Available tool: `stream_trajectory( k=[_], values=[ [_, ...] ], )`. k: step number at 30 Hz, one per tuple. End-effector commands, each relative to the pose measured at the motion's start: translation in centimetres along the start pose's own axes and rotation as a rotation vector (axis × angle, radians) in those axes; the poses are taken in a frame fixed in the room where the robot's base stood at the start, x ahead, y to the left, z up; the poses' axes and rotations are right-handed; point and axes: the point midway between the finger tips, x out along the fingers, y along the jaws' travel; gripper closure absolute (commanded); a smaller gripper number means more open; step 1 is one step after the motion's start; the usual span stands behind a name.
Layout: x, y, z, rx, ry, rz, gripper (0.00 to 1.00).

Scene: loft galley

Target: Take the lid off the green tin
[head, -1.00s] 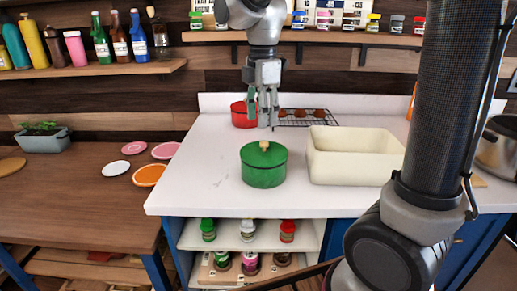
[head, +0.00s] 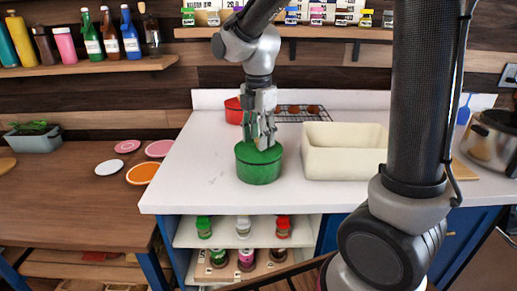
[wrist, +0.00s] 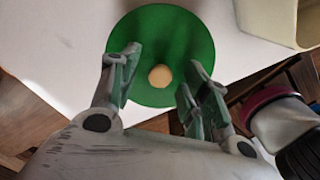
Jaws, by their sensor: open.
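The green tin (head: 259,168) stands upright on the white counter with its green lid on. The round lid (wrist: 190,40) fills the upper middle of the wrist view, with a small tan knob (wrist: 160,76) at its centre. My gripper (head: 262,142) is directly above the lid, pointing down. In the wrist view my gripper (wrist: 156,80) is open, with one finger on each side of the knob. Nothing is held. I cannot tell whether the fingertips touch the lid.
A cream bin (head: 343,160) stands close to the right of the tin. A red pot (head: 233,110) and a cooling rack (head: 300,113) are behind. The counter left of the tin is clear. Jars fill the shelves below (head: 243,228).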

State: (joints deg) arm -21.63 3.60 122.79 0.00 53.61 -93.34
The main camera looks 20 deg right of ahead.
Motion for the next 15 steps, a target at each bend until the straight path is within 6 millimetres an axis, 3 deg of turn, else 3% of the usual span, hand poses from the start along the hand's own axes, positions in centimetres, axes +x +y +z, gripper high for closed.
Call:
stream_trajectory(
  k=[6, 13, 15],
  values=[
    [0.08, 0.00, -0.01, 0.000, 0.000, 0.000, 0.54],
    [0.06, -0.01, -0.02, 0.000, 0.000, 0.000, 0.95],
    [0.05, -0.01, -0.02, 0.000, 0.000, 0.000, 1.00]
  ],
)
